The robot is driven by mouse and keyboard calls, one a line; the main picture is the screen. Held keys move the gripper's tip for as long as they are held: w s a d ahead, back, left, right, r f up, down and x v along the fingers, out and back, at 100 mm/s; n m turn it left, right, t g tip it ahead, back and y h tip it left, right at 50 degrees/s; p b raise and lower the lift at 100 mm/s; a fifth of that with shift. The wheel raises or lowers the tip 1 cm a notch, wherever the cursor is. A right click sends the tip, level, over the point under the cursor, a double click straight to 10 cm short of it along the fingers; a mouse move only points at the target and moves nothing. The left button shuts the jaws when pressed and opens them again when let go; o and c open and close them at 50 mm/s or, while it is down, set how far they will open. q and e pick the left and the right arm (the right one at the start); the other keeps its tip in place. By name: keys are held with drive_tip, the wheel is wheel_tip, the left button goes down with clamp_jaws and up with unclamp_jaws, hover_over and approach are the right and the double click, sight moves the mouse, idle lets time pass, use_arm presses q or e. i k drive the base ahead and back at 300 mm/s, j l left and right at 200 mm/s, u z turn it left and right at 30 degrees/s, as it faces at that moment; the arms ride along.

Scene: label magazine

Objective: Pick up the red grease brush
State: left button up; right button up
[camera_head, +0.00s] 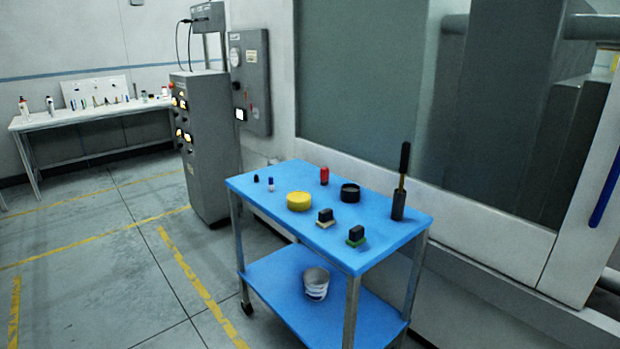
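A small upright red object (324,175) stands near the back edge of the blue cart top (290,235). It is too small to tell whether it is the red grease brush. A long tool with a black handle and a yellowish shaft (404,165) stands upright in a dark cup (398,206) at the cart's right end. Two dark-handled block brushes lie near the front edge, one with a pale base (325,217) and one with a green base (356,235). Neither of my grippers is in view.
The cart top also holds a yellow round thing (299,201), a black round container (350,192) and two small bottles at left. A white bucket (316,284) stands on the lower shelf. A grey cabinet (206,145) stands behind left. The floor left of the cart is clear.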

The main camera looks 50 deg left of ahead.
sight(324, 172)
drive_tip(key=i+j+u, duration=0.1)
drive_tip(key=u, duration=1.3)
drive_tip(key=i+j, duration=0.15)
drive_tip(key=i+j+z, duration=0.05)
